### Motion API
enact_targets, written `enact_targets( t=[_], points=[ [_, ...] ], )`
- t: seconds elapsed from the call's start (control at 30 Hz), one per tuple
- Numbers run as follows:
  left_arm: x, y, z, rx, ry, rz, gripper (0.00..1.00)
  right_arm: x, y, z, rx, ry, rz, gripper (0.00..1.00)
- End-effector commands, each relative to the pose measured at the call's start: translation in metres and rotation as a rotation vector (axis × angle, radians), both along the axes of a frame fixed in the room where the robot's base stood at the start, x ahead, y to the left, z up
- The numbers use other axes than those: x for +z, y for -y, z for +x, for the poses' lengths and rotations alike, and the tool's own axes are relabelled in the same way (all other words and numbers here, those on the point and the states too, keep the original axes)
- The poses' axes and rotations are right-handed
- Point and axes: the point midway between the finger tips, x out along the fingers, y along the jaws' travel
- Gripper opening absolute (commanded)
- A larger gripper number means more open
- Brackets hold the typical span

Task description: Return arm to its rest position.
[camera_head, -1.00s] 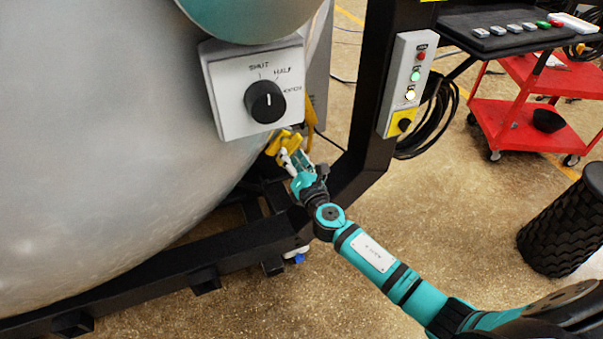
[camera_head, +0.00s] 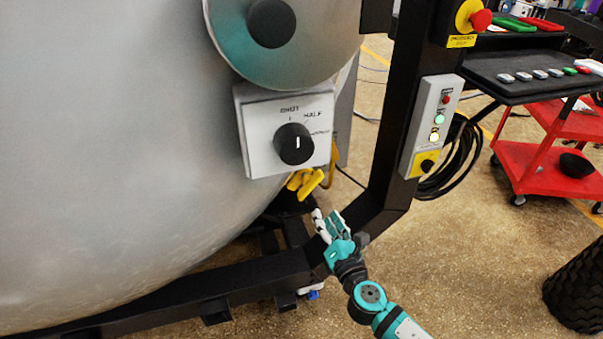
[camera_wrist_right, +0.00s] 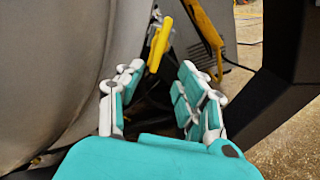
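My right arm comes in from the bottom right of the head view. Its teal and white gripper (camera_head: 328,224) is below the yellow handle (camera_head: 304,183) and apart from it. In the right wrist view the gripper (camera_wrist_right: 158,100) has its fingers spread, with nothing between them. The yellow handle (camera_wrist_right: 160,44) stands beyond the fingertips there. My left arm and gripper are not in view.
The large grey furnace vessel (camera_head: 120,150) fills the left. A knob panel (camera_head: 258,151) marked SHUT and HALF is above the gripper. A black frame post (camera_head: 385,150) with a button box (camera_head: 431,126) stands close right. A red cart (camera_head: 540,172) is farther right.

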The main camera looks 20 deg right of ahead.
Motion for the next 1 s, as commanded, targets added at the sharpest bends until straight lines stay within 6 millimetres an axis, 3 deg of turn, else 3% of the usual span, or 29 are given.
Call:
enact_targets(
  t=[0.17, 0.27, 0.37, 0.5, 0.63, 0.8, 1.0],
  points=[
    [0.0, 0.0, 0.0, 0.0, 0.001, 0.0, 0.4, -0.009, 0.003, -0.002, -0.017, -0.025, 0.045, 0.37],
    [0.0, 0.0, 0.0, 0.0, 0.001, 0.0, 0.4, -0.043, 0.015, -0.011, -0.084, -0.116, 0.209, 0.37],
    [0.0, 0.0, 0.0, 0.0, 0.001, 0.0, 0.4, -0.1, 0.033, -0.032, -0.218, -0.255, 0.485, 0.37],
    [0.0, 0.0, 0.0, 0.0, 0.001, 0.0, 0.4, -0.192, 0.049, -0.087, -0.493, -0.455, 0.914, 0.37],
    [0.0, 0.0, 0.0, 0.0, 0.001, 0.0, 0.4, -0.261, 0.048, -0.149, -0.772, -0.589, 1.247, 0.37],
    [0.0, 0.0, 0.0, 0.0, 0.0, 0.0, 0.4, -0.316, 0.035, -0.218, -1.083, -0.686, 1.533, 0.37],
    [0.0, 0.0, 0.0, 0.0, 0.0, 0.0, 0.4, -0.353, 0.012, -0.286, -1.399, -0.742, 1.758, 0.37]
  ],
)
